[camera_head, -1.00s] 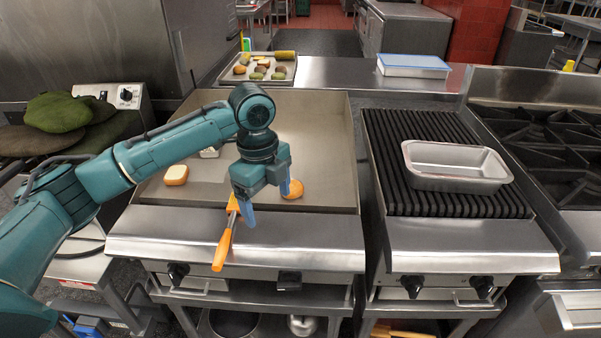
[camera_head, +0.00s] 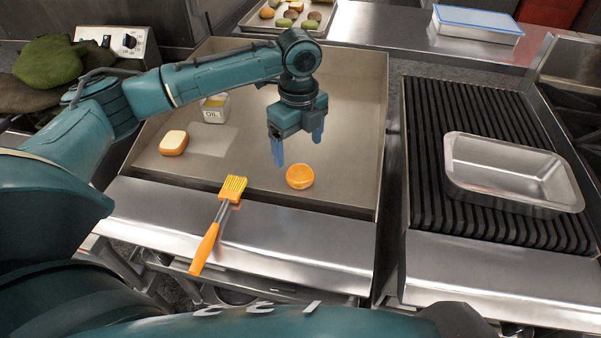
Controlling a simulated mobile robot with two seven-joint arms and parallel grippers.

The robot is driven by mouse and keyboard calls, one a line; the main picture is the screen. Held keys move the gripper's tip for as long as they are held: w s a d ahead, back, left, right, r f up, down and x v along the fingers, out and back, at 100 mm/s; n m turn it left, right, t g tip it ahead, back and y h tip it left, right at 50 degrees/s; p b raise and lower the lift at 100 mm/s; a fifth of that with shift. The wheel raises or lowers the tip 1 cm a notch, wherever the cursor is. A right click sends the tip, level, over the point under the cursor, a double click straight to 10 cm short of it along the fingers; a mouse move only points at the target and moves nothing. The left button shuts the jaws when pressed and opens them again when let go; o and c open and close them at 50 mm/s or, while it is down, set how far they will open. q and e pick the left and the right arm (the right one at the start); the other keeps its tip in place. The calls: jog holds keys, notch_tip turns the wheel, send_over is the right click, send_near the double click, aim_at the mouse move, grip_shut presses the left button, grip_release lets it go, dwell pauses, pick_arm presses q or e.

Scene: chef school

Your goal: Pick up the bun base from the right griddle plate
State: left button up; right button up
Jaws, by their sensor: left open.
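The bun base (camera_head: 300,176), a small round orange-brown piece, lies flat on the griddle plate (camera_head: 345,150) near its front right part. My left gripper (camera_head: 298,149) is open and empty, with its blue fingers pointing down. In the picture it hangs just behind and above the bun base, apart from it. Its exact height over the plate is hard to tell. My right gripper is out of view.
An orange basting brush (camera_head: 220,222) lies across the griddle's front edge. A bread piece (camera_head: 173,142) and an oil container (camera_head: 215,109) sit to the left. A metal pan (camera_head: 510,170) stands on the ribbed grill at right. A food tray (camera_head: 275,22) is behind.

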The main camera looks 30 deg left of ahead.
aim_at(300, 172)
pick_arm(q)
jog(key=shift+f, duration=0.75)
jog(key=f, duration=0.4)
jog(key=shift+s+d+f, duration=0.1)
jog(key=shift+s+d, duration=0.25)
jog(key=shift+s, duration=0.05)
jog(key=shift+f, duration=0.55)
jog(key=shift+c, duration=0.4)
jog(key=c, duration=1)
jog(key=shift+r, duration=0.1)
